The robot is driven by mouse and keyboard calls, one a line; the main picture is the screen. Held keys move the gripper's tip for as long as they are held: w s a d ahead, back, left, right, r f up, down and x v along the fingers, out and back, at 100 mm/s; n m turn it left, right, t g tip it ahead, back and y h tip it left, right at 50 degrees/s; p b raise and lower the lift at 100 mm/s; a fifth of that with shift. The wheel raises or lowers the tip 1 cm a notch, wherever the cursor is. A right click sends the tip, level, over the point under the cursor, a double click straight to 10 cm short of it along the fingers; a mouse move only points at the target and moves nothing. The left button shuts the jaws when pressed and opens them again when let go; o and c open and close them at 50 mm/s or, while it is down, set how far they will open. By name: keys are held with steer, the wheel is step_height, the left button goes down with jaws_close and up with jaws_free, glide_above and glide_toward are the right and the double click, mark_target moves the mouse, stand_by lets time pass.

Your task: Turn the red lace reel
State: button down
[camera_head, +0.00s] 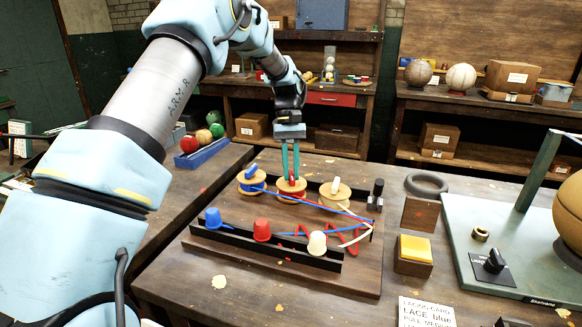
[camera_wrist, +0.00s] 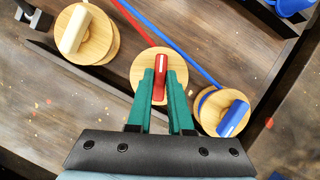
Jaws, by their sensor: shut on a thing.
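The red lace reel (camera_head: 291,194) is the middle of three wooden reels on a dark board (camera_head: 215,250). Its red handle shows between my fingers, and its wooden disc also shows in the wrist view (camera_wrist: 141,64). My gripper (camera_head: 291,178) points down from above with its teal fingers shut on the red handle. In the wrist view my gripper (camera_wrist: 160,75) has one fingertip on each side of the handle. A red lace (camera_wrist: 133,20) runs away from the reel. The fingers hide part of the disc.
A blue-handled reel (camera_head: 251,180) and a white-handled reel (camera_head: 335,193) stand close on either side. Blue, red and white cups (camera_head: 262,230) stand along the front rail. A yellow sponge block (camera_head: 415,248) and a green stand (camera_head: 480,240) are to the right.

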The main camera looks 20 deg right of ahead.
stand_by(0.4)
steer(key=c, duration=0.8)
jaws_free()
steer(key=b+v, duration=0.2)
steer(key=v, duration=0.8)
steer(key=shift+w+r, duration=0.15)
steer(key=shift+r, duration=0.25)
